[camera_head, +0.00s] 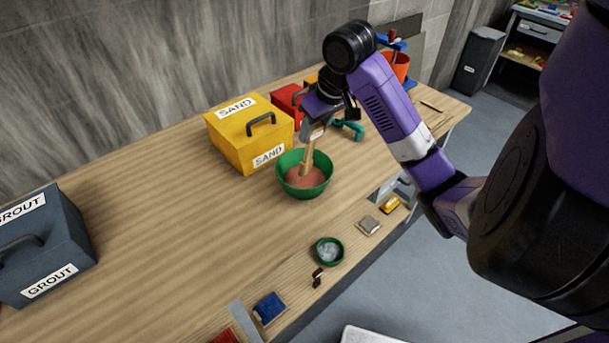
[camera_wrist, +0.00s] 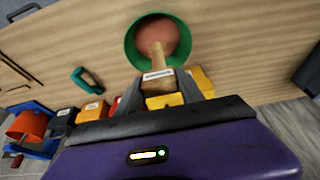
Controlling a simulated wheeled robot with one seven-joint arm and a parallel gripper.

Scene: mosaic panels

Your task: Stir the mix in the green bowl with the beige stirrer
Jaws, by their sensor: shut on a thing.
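The green bowl (camera_head: 288,187) stands on the wooden table and holds a reddish-brown mix (camera_head: 306,178). It also shows at the top of the wrist view (camera_wrist: 129,45). The beige stirrer (camera_head: 308,157) is held upright, a little tilted, with its lower end in the mix. In the wrist view the stirrer (camera_wrist: 158,57) runs from between the fingers into the bowl. My gripper (camera_head: 312,130) is above the bowl, shut on the stirrer's upper end. The exact depth of the stirrer's tip in the mix is hidden.
A yellow sand box (camera_head: 233,142) stands close behind and left of the bowl. Red boxes (camera_head: 287,100) and a teal-handled tool (camera_head: 349,129) are behind my gripper. A grey grout box (camera_head: 45,250) is at far left. A small green dish (camera_head: 329,250) lies near the front edge. The table's left middle is clear.

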